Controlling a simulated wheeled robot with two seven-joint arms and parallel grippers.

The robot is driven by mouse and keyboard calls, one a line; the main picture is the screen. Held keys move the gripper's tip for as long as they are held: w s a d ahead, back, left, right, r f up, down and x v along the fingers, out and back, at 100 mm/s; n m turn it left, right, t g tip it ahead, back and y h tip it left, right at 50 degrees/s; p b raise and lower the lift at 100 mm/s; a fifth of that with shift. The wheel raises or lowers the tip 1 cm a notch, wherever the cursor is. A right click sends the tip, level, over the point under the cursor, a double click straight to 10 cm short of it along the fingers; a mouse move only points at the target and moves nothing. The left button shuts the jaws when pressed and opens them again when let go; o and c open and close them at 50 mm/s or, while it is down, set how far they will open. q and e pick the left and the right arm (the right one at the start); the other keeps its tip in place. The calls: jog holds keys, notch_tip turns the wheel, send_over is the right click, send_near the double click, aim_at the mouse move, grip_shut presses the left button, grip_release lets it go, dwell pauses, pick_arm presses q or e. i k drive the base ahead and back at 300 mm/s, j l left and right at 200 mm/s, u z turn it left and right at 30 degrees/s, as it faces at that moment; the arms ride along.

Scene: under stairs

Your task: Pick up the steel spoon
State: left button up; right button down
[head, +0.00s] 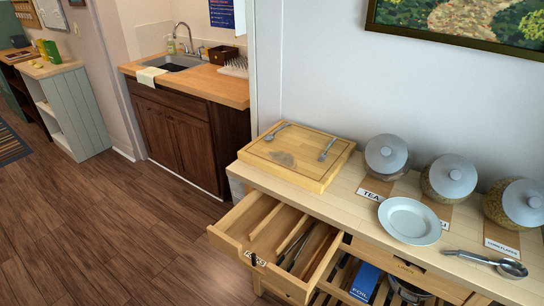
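A shiny grey metal spoon with a large bowl (510,269) lies on the right end of the light wood counter (455,240), its handle pointing left. A smaller grey metal utensil (277,132), spoon-like, lies on the far left part of the wooden board (270,149). Another slim metal utensil (328,149) lies on the board's right side; its exact kind is too small to tell. Which of these is the steel spoon is not certain from this view. Neither of my grippers is in view.
A white plate (409,220) and several lidded jars (449,179) stand on the counter. A drawer (233,240) with dividers and utensils is pulled out at the front left. A blue foil box (366,282) sits lower. Open floor (110,220) lies left.

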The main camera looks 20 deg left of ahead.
aim_at(267, 138)
jog(key=z, duration=0.25)
jog(key=i+j+z, duration=0.1)
jog(key=j+z, duration=0.65)
jog(key=j, duration=0.15)
jog(key=j+z, duration=0.4)
jog(key=k+j, duration=0.05)
